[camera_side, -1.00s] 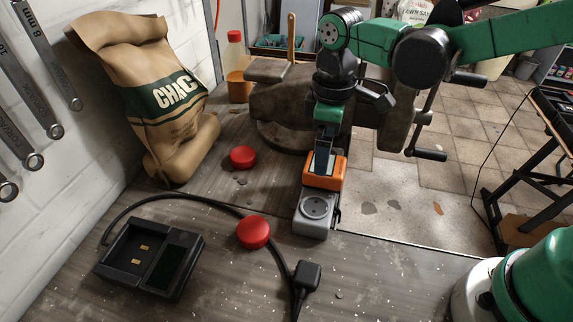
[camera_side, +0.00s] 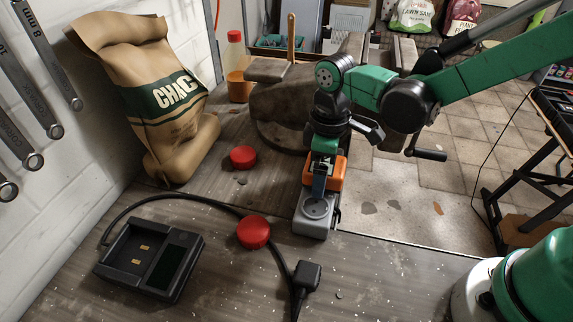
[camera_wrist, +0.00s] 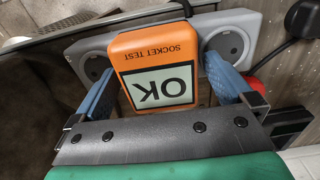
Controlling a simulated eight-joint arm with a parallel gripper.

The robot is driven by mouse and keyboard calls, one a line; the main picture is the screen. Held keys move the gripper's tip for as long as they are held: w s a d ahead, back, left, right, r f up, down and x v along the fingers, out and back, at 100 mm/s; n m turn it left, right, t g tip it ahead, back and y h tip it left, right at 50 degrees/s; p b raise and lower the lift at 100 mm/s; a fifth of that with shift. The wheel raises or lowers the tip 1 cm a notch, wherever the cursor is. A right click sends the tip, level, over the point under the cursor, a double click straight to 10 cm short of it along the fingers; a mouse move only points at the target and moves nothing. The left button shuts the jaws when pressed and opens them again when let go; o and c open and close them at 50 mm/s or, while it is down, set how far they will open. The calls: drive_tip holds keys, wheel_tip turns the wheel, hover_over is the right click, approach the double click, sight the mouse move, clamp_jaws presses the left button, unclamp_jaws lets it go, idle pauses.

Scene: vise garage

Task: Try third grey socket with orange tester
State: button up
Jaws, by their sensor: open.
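The orange tester (camera_side: 339,172) stands on the grey socket strip (camera_side: 312,228) near the bench edge. In the wrist view the tester (camera_wrist: 153,52) reads SOCKET TEST and its screen shows OK, upside down. A round socket shows on each side of it on the strip (camera_wrist: 267,20); the part of the strip behind it is hidden. My gripper (camera_side: 320,180) is open, with its blue fingers (camera_wrist: 160,80) on either side of the tester. A gap shows beside the left finger; contact on the right is unclear. In the side view my gripper partly covers the tester.
A dark vise (camera_side: 275,110) stands behind the strip. Two red round caps (camera_side: 253,232) (camera_side: 243,157), a black charger (camera_side: 150,259) and a black plug (camera_side: 306,276) lie left and in front. A paper bag (camera_side: 150,100) leans on the wall. The front bench is partly clear.

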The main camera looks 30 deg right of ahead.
idle(0.5)
clamp_jaws()
drive_tip(key=shift+r, duration=3.05)
drive_tip(key=w+d, duration=0.2)
drive_tip(key=w+d+r, duration=0.1)
drive_tip(key=w+d, duration=0.1)
drive_tip(key=shift+w+d, duration=0.15)
